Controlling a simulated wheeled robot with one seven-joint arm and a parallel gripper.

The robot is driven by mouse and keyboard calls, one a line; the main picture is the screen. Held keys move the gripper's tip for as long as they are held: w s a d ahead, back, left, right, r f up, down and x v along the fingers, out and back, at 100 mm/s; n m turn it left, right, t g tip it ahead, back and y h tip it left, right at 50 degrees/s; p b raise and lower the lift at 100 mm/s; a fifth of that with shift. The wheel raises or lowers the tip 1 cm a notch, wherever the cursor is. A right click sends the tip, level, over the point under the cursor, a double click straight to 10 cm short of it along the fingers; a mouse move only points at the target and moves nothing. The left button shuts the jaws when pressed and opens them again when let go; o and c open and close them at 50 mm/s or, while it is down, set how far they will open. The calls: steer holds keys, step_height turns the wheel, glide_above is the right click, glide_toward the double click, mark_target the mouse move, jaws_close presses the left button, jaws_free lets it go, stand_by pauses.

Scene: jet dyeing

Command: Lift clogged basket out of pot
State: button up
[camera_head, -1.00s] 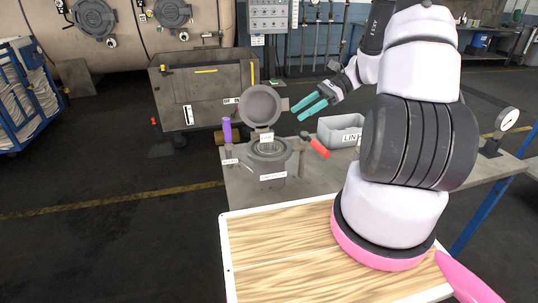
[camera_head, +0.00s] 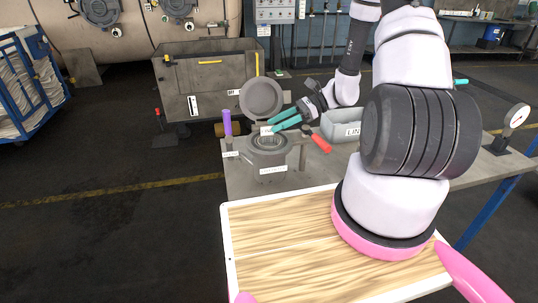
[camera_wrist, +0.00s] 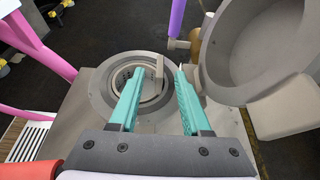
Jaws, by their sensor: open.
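The grey pot (camera_head: 268,158) stands on the bench with its round lid (camera_head: 261,99) swung up and open. The basket (camera_wrist: 146,84) sits inside the pot; in the wrist view its perforated wall and an upright handle bar (camera_wrist: 158,72) show within the ring-shaped rim. My gripper (camera_head: 275,127) is open, its teal fingers over the pot mouth. In the wrist view my fingers (camera_wrist: 158,72) reach over the pot's near rim, apart and empty, with the handle bar between the fingertips. I cannot tell whether a finger touches it. The clog itself is not distinguishable.
A purple-handled lever (camera_head: 227,123) stands left of the pot. A red-handled tool (camera_head: 320,144) lies right of it, beside a grey LINT bin (camera_head: 343,126). A pressure gauge (camera_head: 516,117) stands at the bench's right. The raised lid is close to my right finger.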

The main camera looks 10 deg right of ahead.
steer(key=shift+x, duration=0.75)
jaws_close()
stand_by(0.9)
